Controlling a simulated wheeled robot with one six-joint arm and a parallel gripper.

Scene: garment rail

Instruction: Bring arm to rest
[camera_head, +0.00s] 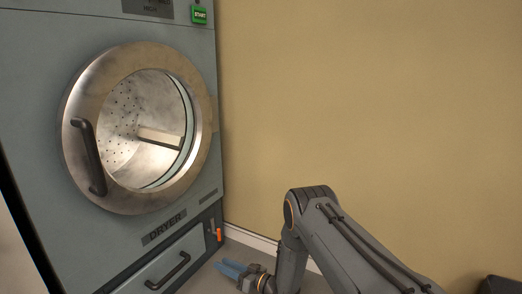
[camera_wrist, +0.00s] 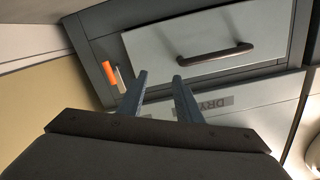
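My arm (camera_head: 345,245) is bent, with its elbow up in front of the yellow wall. My gripper (camera_head: 224,266) is low, to the right of the dryer's bottom drawer, with its blue-grey fingers pointing left. In the wrist view my gripper (camera_wrist: 160,75) shows two fingers apart with nothing between them. It faces the dryer's lower front, and no contact with it is visible.
The grey dryer (camera_head: 30,120) stands at left, its round door (camera_head: 75,90) closed and its drum empty-looking. The drawer handle (camera_head: 168,271) and an orange lever (camera_head: 219,235) are near my gripper. Bare wall (camera_head: 370,90) fills the right.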

